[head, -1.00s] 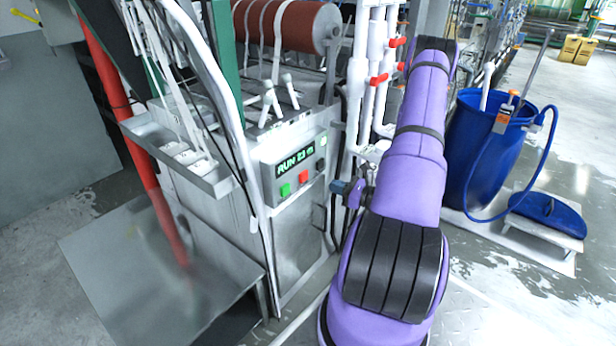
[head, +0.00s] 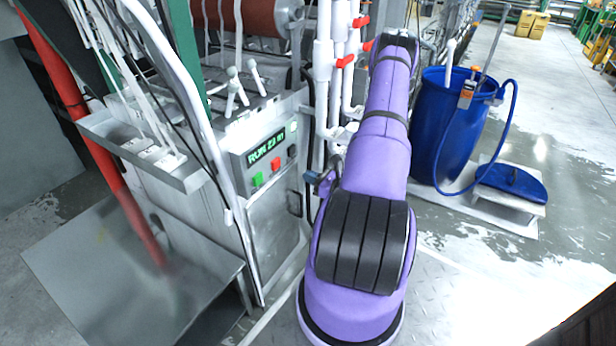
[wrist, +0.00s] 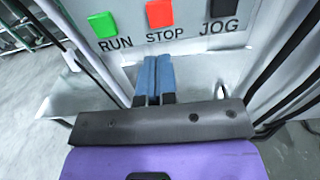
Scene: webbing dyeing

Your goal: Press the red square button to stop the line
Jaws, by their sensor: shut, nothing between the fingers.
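The red square button (head: 276,163) sits on the grey control panel between a green button (head: 257,179) and a black one (head: 291,151). The green button (wrist: 102,25) is above RUN and the black one (wrist: 223,8) above JOG. My gripper (wrist: 158,60) has blue fingers shut together, empty, in the picture just below the STOP label. In the head view its blue tip (head: 311,177) shows right of the panel, mostly hidden by my purple arm.
The panel's green display (head: 266,148) reads RUN. White pipes with red valve handles (head: 346,61) stand behind my arm. A metal tray (head: 150,150) juts out left of the panel. A blue barrel (head: 445,125) stands right. Wet open floor lies at the right.

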